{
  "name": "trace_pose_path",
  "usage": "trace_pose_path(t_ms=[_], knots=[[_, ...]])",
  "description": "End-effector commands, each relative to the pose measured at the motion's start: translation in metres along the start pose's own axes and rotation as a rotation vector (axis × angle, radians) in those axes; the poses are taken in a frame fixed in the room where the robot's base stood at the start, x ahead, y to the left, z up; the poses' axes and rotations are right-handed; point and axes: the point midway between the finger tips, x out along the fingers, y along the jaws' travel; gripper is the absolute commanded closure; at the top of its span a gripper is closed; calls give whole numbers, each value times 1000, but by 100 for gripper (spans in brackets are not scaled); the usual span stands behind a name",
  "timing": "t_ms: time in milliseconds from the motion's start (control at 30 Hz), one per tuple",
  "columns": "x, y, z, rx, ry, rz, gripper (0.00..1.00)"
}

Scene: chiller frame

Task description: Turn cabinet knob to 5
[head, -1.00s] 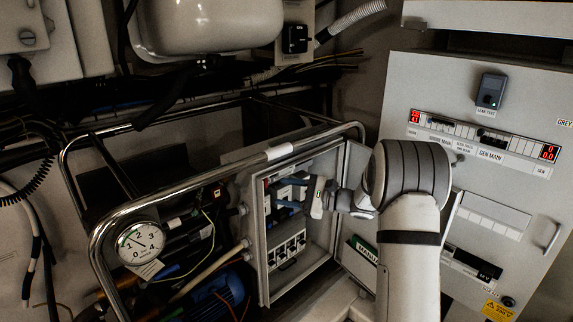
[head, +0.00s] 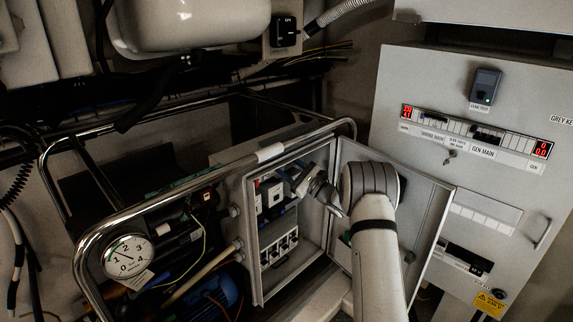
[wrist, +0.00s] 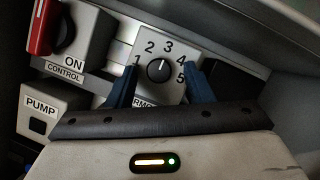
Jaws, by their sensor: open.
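The cabinet knob (wrist: 158,70) is a small dark round dial on a pale plate marked 1 to 5, seen in the wrist view. Its white mark points up, close to 3. My gripper (wrist: 162,72) is open, with one blue finger on each side of the knob, near the 1 and the 5. Gaps show between the fingers and the knob. In the head view my gripper (head: 290,179) is inside the open cabinet (head: 252,235). The knob cannot be made out there.
A red switch (wrist: 43,27) marked ON CONTROL and a PUMP module (wrist: 45,113) lie left of the dial. The cabinet door (head: 426,215) stands open behind my arm. A chrome rail (head: 215,176) runs above the cabinet, with a gauge (head: 129,257) at left.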

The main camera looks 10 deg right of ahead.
Motion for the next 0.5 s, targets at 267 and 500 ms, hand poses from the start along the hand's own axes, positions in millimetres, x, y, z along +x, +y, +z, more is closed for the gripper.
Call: trace_pose_path(t_ms=[267,500], knots=[[4,1,0,1,0,1,53],[4,1,0,1,0,2,69]])
